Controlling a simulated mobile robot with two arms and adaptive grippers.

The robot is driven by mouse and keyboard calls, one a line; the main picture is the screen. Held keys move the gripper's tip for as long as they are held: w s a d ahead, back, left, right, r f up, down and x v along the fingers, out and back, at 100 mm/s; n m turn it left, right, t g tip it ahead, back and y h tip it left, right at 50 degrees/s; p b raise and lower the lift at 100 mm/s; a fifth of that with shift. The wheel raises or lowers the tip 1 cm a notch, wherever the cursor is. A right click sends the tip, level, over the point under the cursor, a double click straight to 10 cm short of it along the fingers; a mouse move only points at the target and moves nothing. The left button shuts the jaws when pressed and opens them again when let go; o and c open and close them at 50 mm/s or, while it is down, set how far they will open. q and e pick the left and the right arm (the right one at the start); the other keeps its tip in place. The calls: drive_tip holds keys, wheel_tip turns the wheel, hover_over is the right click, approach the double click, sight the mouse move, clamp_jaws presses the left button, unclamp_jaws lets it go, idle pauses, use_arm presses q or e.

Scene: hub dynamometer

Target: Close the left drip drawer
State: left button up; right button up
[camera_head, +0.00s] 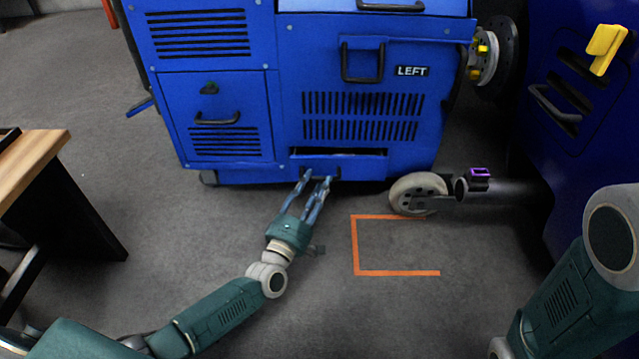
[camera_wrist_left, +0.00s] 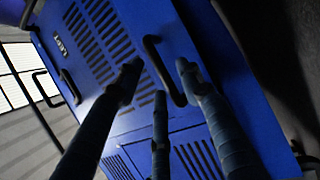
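The left drip drawer (camera_head: 366,165) is low on the front of the blue cabinet, below the vent slots and the LEFT label. A dark gap shows along its top edge, and its front seems to stand out slightly. Its black handle (camera_wrist_left: 158,68) shows in the left wrist view. My left gripper (camera_head: 318,178) is at the drawer's left part, fingers pointing at the handle. In the left wrist view my left gripper (camera_wrist_left: 158,80) has its fingers spread around the handle; contact cannot be told. My right gripper is out of view.
The blue cabinet (camera_head: 286,100) has another handled door at left. A caster wheel (camera_head: 417,193) and a grey bar stand right of the drawer. An orange floor marking (camera_head: 355,245) lies in front. A wooden-topped table (camera_head: 30,160) is at left. The floor between is clear.

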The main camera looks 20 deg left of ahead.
use_arm(q)
drive_tip(key=shift+b+x, duration=0.35)
drive_tip(key=shift+x, duration=0.75)
drive_tip(key=shift+w+r, duration=0.1)
drive_tip(key=shift+w, duration=0.25)
clamp_jaws()
